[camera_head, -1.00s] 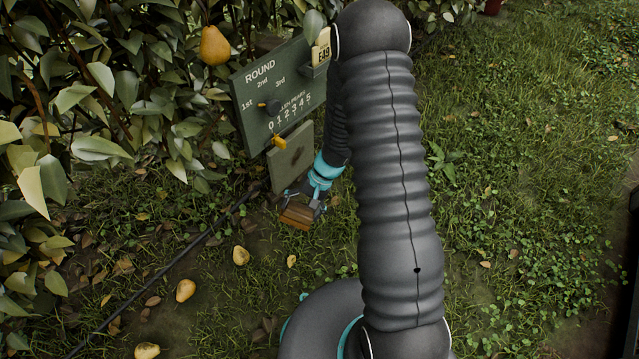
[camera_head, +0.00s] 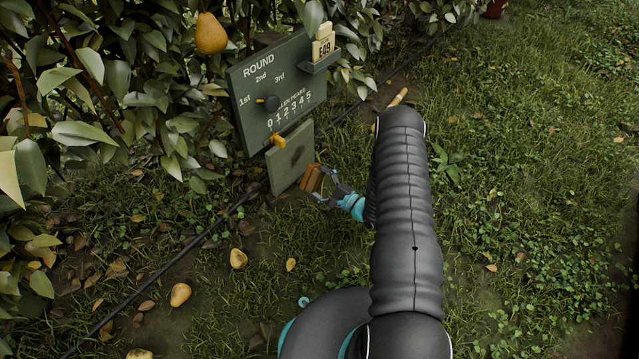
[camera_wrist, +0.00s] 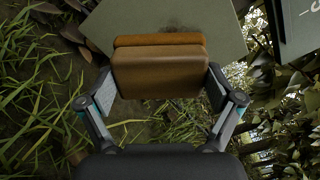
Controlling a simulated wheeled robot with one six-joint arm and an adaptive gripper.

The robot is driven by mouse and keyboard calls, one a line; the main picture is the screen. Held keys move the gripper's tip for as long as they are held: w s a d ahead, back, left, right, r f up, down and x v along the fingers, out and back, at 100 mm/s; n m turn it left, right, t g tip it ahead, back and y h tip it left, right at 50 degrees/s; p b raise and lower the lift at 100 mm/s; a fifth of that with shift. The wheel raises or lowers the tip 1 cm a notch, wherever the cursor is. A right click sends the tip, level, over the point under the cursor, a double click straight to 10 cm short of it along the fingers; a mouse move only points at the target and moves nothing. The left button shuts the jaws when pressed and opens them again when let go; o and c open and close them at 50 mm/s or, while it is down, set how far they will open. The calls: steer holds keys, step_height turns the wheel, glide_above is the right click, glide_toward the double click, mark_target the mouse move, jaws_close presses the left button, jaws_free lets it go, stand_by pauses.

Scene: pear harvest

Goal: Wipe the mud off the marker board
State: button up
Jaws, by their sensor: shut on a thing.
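The marker board (camera_head: 283,170) is a small grey-green panel below the larger green sign. A dark mud smudge (camera_head: 298,156) is on its right part. The board (camera_wrist: 120,22) also fills the top of the wrist view, with the smudge (camera_wrist: 182,28) just beyond the block. My gripper (camera_head: 325,186) is shut on a brown two-layered block (camera_head: 311,178), held at the board's lower right edge. The block (camera_wrist: 160,75) sits between both fingers in the wrist view. It overlaps the board there; I cannot tell whether it touches.
The green sign (camera_head: 245,98) carries a dark knob (camera_head: 271,103), a yellow slider (camera_head: 278,140) and a tray of cards (camera_head: 323,48). Leafy bushes (camera_head: 90,90) stand left. A dark hose (camera_head: 190,245) and fallen pears (camera_head: 180,294) lie on the ground. Open grass (camera_head: 530,190) lies right.

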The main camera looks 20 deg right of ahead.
steer(key=shift+x, duration=2.95)
steer(key=shift+b+x, duration=0.75)
steer(key=shift+x, duration=0.1)
steer(key=shift+w+d+b, duration=0.45)
steer(key=shift+w+d, duration=0.35)
steer(key=shift+d, duration=0.3)
steer(key=shift+w+d+b, duration=0.4)
steer(key=shift+w+d, duration=0.35)
steer(key=shift+d, duration=0.3)
steer(key=shift+w+d+b, duration=0.45)
steer(key=shift+w+d, duration=0.35)
steer(key=shift+d, duration=0.3)
